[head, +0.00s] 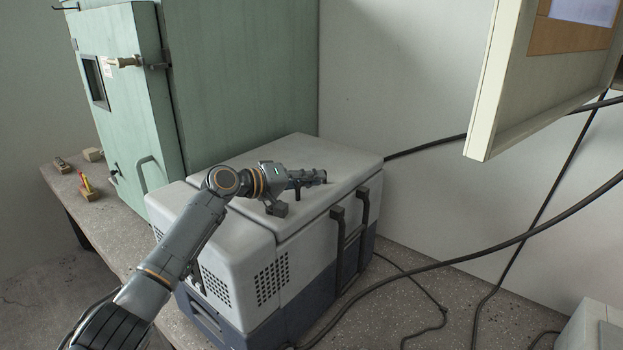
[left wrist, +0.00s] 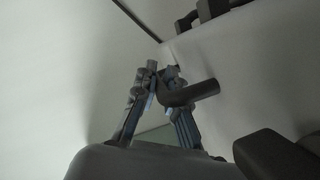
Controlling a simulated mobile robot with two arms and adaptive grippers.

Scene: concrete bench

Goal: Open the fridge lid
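The fridge is a portable cool box with a pale grey top (head: 320,152) and a dark blue base (head: 290,320). Its lid lies flat and shut in the head view. My left gripper (head: 318,177) reaches over the lid from the left, its fingers pointing right and low above the lid surface. In the left wrist view both fingers (left wrist: 162,72) show, their tips close to each other. A dark bent bar (left wrist: 195,92) crosses in front of one finger; whether it is gripped I cannot tell. My right gripper is out of view.
Dark handle posts (head: 339,250) stand on the fridge's right side. A green cabinet (head: 235,80) stands behind it. Small items (head: 88,185) lie on the bench at left. Black cables (head: 450,262) run on the right, below a hanging pale panel (head: 490,80).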

